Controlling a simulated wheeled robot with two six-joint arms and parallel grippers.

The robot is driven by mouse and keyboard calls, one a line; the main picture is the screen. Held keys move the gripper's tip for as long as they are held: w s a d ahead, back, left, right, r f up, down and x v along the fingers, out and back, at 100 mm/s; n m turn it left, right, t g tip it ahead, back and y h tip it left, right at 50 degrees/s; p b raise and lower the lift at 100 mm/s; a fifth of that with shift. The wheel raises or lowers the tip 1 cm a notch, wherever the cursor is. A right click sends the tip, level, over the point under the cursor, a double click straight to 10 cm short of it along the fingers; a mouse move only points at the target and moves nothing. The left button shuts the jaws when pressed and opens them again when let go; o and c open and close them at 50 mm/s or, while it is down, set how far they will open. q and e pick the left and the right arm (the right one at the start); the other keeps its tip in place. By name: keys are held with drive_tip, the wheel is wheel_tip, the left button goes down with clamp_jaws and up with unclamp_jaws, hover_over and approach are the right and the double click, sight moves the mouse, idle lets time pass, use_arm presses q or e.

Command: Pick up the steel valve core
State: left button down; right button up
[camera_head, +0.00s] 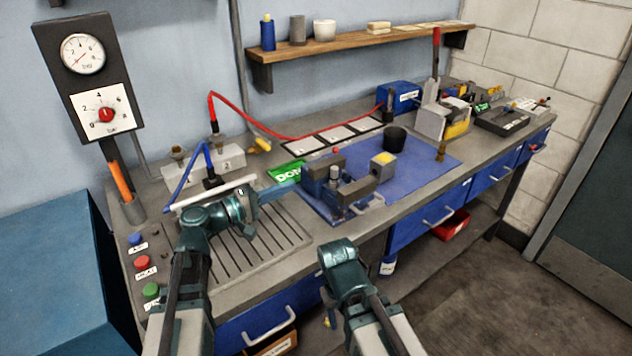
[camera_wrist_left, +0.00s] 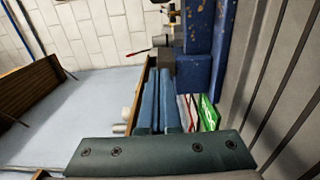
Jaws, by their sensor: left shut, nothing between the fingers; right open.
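I cannot pick out the steel valve core for certain. A small grey upright piece (camera_head: 333,173) shows at the blue vise (camera_head: 318,188) on the blue mat (camera_head: 428,182), and I cannot tell if it is the core. My left gripper (camera_head: 292,187) is shut and empty, its fingertips pointing at the vise's left side. Its two blue fingers lie side by side in the left wrist view (camera_wrist_left: 160,78). My right gripper (camera_head: 337,262) is open in front of the bench edge; its fingers are mostly hidden.
A black cup (camera_head: 395,139) and a brass piece (camera_head: 441,151) stand on the mat. A lever press (camera_head: 432,120) and a dark tray (camera_head: 503,119) are at the right. A slotted grate (camera_head: 262,240) lies below my left arm. Red and blue hoses cross the back left.

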sight(333, 174)
use_arm(q)
drive_tip(key=x, duration=1)
drive_tip(key=shift+d, duration=0.1)
drive_tip(key=shift+s+d, duration=0.15)
drive_tip(key=shift+d, duration=0.6)
drive_tip(key=shift+s+d, duration=0.15)
drive_tip(key=shift+d, duration=0.6)
drive_tip(key=shift+a, duration=0.1)
drive_tip(key=shift+s+a, duration=0.1)
